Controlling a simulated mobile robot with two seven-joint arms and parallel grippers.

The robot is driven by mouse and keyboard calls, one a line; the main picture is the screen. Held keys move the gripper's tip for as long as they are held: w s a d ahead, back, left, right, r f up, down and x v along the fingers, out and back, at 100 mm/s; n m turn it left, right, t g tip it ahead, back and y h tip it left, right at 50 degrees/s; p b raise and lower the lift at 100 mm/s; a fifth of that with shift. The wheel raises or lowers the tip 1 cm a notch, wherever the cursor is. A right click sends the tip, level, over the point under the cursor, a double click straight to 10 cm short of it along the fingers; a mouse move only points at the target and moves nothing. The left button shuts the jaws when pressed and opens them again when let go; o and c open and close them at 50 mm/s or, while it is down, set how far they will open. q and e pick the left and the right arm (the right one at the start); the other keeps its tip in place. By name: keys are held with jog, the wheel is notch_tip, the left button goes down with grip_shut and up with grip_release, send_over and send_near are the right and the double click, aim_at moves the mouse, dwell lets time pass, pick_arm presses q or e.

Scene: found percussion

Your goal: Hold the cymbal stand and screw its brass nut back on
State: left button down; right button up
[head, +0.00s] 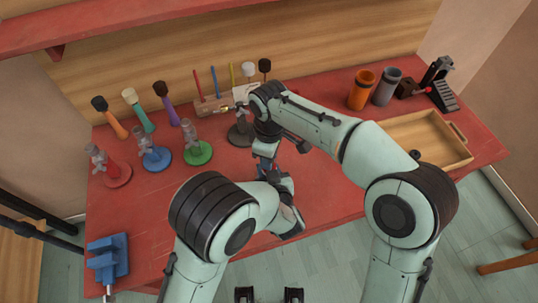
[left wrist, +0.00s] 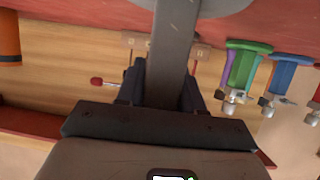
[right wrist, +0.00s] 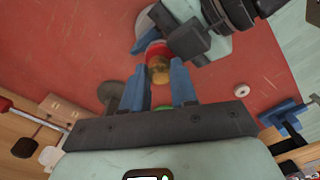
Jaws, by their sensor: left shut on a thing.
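The cymbal stand has a grey post (left wrist: 172,50) and a pale round base, partly seen at the top of the left wrist view. My left gripper (left wrist: 165,92) is shut around the post. In the right wrist view the dark left gripper body (right wrist: 187,42) hides most of the stand. A red piece (right wrist: 155,50) shows just beyond the nut. I cannot tell whether the nut touches the stand. In the head view my arms hide most of this.
Red, blue (head: 156,158), green (head: 198,152) and dark grey (head: 238,134) stands line the left and middle of the red table. Several mallets stand behind them. Orange (head: 361,90) and grey cups and a wooden tray (head: 462,152) are at right. A blue vise (head: 107,258) is front left.

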pick_arm(q)
jog(key=shift+w+a+r, duration=0.2)
jog(key=shift+w+r, duration=0.1)
jog(key=shift+r, duration=0.05)
pick_arm(e)
jog(key=shift+s+d+r, duration=0.15)
jog(key=shift+s+r, duration=0.3)
jog(key=shift+r, duration=0.4)
pick_arm(q)
jog(key=shift+s+d+f, duration=0.1)
pick_arm(e)
jog(key=shift+r, duration=0.35)
jog(key=shift+w, duration=0.1)
jog(key=c, duration=0.3)
jog(key=shift+f, duration=0.1)
jog(key=shift+c, duration=0.2)
jog(key=shift+f, duration=0.25)
pick_arm(q)
jog(key=shift+d, duration=0.1)
